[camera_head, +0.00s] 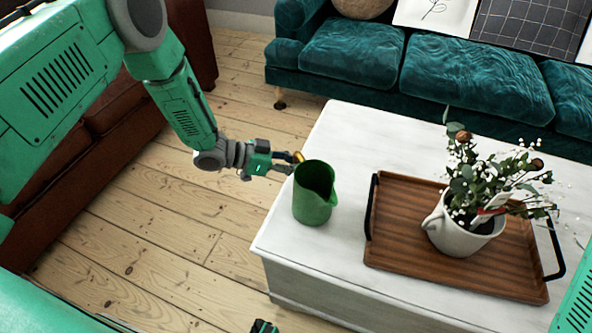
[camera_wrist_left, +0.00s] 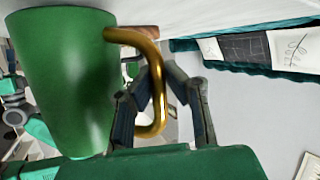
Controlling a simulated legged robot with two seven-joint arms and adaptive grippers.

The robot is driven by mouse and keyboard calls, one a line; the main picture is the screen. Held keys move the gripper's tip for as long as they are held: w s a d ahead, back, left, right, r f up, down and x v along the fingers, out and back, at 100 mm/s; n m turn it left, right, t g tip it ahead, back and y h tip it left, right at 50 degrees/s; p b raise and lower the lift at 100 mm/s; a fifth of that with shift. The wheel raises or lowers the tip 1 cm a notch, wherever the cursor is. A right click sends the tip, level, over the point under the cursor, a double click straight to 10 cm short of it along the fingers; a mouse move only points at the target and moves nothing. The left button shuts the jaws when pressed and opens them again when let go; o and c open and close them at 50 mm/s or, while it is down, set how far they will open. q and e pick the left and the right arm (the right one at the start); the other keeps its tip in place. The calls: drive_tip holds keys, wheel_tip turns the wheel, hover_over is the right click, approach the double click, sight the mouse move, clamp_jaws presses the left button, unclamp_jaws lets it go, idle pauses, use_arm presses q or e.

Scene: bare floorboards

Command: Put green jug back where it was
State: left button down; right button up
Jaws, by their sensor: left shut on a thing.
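The green jug (camera_head: 312,205) is upright at the left end of the white table (camera_head: 345,150), its spout to the right. I cannot tell whether its base touches the tabletop. My left gripper (camera_head: 292,166) reaches it from the left, shut on its gold handle. In the left wrist view the jug (camera_wrist_left: 62,80) fills the left side, and the curved gold handle (camera_wrist_left: 157,90) passes between the fingers (camera_wrist_left: 163,90). A small dark and green part at the head view's bottom edge looks like my right gripper (camera_head: 265,326); its fingers are out of frame.
A wooden tray (camera_head: 400,245) with black handles lies right of the jug, holding a white pot (camera_head: 455,238) of flowers. A teal sofa (camera_head: 470,80) stands behind the table, a brown sofa (camera_head: 95,190) at the left. Clear tabletop lies behind the jug.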

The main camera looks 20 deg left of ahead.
use_arm(q)
drive_tip(key=shift+f, duration=0.7)
drive_tip(key=shift+a, duration=0.15)
drive_tip(key=shift+a+f, duration=0.1)
drive_tip(key=c, duration=1.7)
unclamp_jaws()
drive_tip(key=shift+r, duration=0.25)
drive_tip(key=p+v, duration=0.3)
drive_tip(key=v, duration=0.8)
drive_tip(key=shift+s+a+r+p, duration=0.1)
drive_tip(key=shift+s+a+p, duration=0.15)
drive_tip(key=shift+a+p, duration=0.05)
